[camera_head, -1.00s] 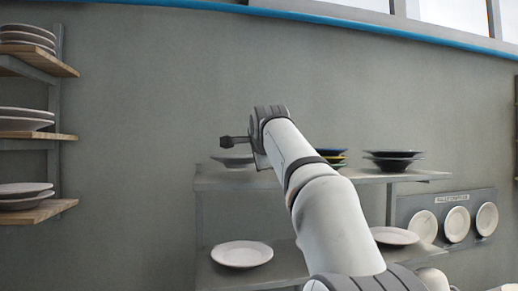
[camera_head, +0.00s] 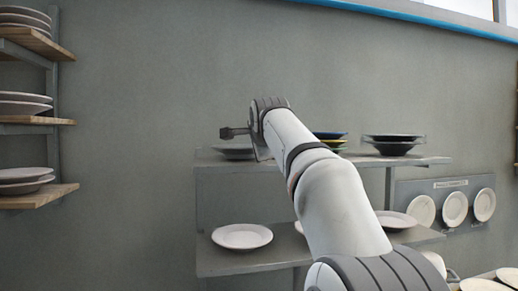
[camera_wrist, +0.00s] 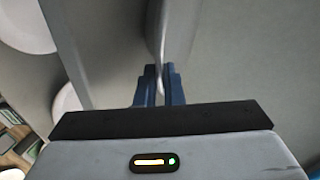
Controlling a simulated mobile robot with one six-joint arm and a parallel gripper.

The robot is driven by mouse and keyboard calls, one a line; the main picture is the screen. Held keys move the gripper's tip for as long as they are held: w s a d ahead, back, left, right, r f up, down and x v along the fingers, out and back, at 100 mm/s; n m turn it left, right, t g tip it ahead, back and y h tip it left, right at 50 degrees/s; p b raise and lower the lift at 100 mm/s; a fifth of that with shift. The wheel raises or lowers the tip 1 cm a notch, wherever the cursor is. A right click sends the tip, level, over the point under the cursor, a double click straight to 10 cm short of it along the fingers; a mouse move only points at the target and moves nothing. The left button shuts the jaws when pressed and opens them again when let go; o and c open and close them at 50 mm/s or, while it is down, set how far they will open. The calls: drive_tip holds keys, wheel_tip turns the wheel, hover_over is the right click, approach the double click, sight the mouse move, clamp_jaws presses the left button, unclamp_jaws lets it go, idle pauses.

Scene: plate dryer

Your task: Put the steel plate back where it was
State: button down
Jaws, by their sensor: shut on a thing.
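My gripper shows in the wrist view with its blue fingers (camera_wrist: 160,86) closed on the thin rim of a grey plate, the steel plate (camera_wrist: 157,28), seen nearly edge-on. In the head view a grey plate (camera_head: 236,153) shows just below the end of my arm, at the left end of the upper shelf (camera_head: 215,172). My arm hides part of that plate and the gripper fingers. I cannot tell whether the plate touches the shelf.
Dark bowls (camera_head: 393,145) and a stack of coloured plates (camera_head: 330,140) stand farther right on the upper shelf. A white plate (camera_head: 242,236) lies on the lower shelf. White plates hang on a wall rack (camera_head: 465,185). Wooden shelves (camera_head: 40,121) with plates are at the left.

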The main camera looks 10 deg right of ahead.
drive_tip(key=shift+f, duration=0.15)
drive_tip(key=c, duration=1.5)
unclamp_jaws()
drive_tip(key=shift+s, duration=0.1)
drive_tip(key=shift+f, duration=0.25)
drive_tip(key=d+b+v, duration=0.1)
drive_tip(key=b+v, duration=0.2)
drive_tip(key=v, duration=0.5)
drive_tip(key=s+a+f+n+g+b, duration=0.1)
drive_tip(key=s+f+n+g, duration=0.2)
drive_tip(key=s+f, duration=0.7)
drive_tip(key=s+a+f+n+g+y+b, duration=0.1)
drive_tip(key=s+f+n+g, duration=0.3)
drive_tip(key=f, duration=2.1)
drive_tip(key=s+a+f+n+g+b, duration=0.1)
drive_tip(key=s+f+n+g+b, duration=0.2)
drive_tip(key=s+f+n, duration=0.7)
drive_tip(key=shift+s+f, duration=3.6)
drive_tip(key=shift+f, duration=0.25)
